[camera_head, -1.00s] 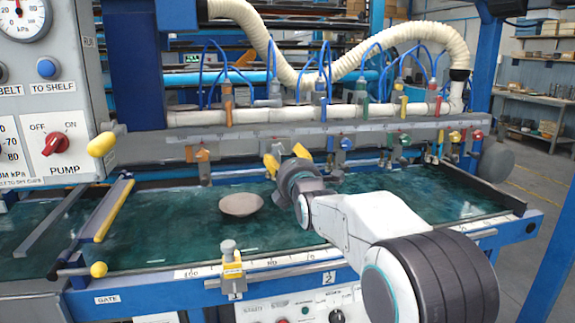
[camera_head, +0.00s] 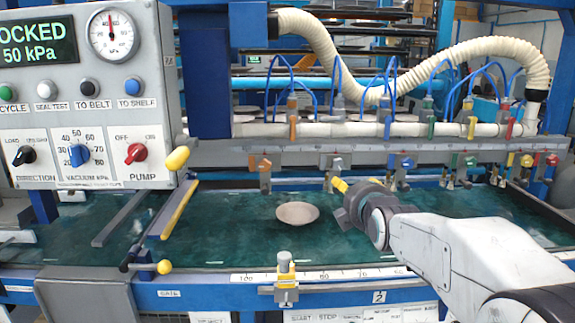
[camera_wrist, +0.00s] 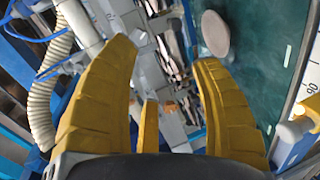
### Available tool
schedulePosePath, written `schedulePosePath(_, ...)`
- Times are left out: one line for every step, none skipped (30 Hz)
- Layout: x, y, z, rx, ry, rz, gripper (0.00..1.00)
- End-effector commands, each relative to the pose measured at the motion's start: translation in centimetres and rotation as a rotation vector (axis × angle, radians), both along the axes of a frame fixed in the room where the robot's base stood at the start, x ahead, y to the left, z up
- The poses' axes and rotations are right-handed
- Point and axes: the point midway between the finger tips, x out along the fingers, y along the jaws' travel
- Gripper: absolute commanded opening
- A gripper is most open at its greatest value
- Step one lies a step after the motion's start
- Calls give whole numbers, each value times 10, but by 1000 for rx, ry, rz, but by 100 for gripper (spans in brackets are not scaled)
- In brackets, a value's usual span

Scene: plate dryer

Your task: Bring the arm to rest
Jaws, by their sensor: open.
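My gripper (camera_head: 354,184) is above the green belt at centre right, with its yellow fingers pointing away toward the valve rail. In the wrist view my gripper (camera_wrist: 165,95) shows its yellow fingers spread wide, with nothing between them. A round grey-brown plate (camera_head: 297,214) lies on the green belt (camera_head: 235,235), left of my gripper and apart from it. The plate also shows in the wrist view (camera_wrist: 215,34), beyond the right-hand finger. My white arm comes in from the lower right.
A control panel (camera_head: 85,95) with knobs, a gauge and a display stands at the left. A yellow-tipped gate bar (camera_head: 178,208) crosses the belt. A rail with coloured valves (camera_head: 395,160) and a cream hose (camera_head: 420,70) run behind. A yellow-topped stop (camera_head: 285,280) sits on the front edge.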

Motion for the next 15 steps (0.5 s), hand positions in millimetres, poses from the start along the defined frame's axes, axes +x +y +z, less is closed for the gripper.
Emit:
schedulePosePath(-21, 0, 18, 89, 64, -25, 58)
schedulePosePath(-34, 0, 18, 150, 107, -45, 58)
schedulePosePath(-52, -1, 17, 231, 167, -78, 58)
schedulePosePath(-66, -1, 15, 292, 212, -105, 58)
schedulePosePath(-80, -1, 14, 351, 255, -136, 58)
schedulePosePath(-100, -1, 13, 428, 312, -181, 58)
schedulePosePath(-115, -1, 11, 484, 356, -217, 58)
schedulePosePath(-131, -1, 10, 540, 397, -256, 58)
schedulePosePath(-152, -1, 8, 610, 450, -312, 58)
schedulePosePath(-168, -1, 7, 660, 487, -356, 58)
schedulePosePath(-183, -1, 5, 709, 524, -402, 58)
schedulePosePath(-204, -1, 3, 769, 568, -464, 58)
schedulePosePath(-219, -1, 2, 811, 599, -512, 58)
schedulePosePath(-234, -1, 1, 849, 628, -558, 58)
schedulePosePath(-253, -1, -1, 897, 663, -622, 58)
